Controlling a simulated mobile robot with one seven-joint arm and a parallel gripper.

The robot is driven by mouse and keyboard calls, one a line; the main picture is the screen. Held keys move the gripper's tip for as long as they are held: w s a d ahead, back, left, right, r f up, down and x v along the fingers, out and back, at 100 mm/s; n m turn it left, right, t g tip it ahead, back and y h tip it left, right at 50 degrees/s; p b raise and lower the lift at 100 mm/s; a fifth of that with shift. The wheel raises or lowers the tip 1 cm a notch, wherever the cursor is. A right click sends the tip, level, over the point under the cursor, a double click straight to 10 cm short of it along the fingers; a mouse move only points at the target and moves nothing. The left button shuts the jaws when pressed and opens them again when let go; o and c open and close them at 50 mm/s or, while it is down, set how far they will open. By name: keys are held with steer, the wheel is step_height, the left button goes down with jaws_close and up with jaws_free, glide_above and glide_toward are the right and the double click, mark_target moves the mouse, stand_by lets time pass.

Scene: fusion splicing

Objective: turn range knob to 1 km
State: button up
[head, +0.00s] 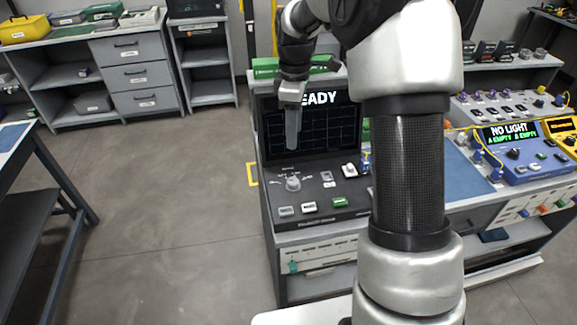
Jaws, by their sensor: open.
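The range knob (293,183) is a small light-grey dial on the dark, sloping control panel of the test instrument (320,215). The scale marks around it are too small to read, so its setting cannot be told. My gripper (292,146) is open and points down above the knob, with a visible gap between them. Its fingers overlap the instrument's dark screen (335,130), which shows a grid and the letters "EADY"; the first part of the word is hidden. My arm hides the right side of the instrument.
Small buttons (309,207) sit in front of the knob, and a white-topped switch (349,170) is to its right. A blue mat (468,175) and a blue device reading "NO LIGHT" (525,160) are farther right. Open floor (170,220) lies left.

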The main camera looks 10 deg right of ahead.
mark_target(293, 180)
step_height(293, 180, down, 17)
steer(key=shift+b, duration=0.55)
steer(key=c, duration=1.1)
steer(key=shift+o, duration=0.2)
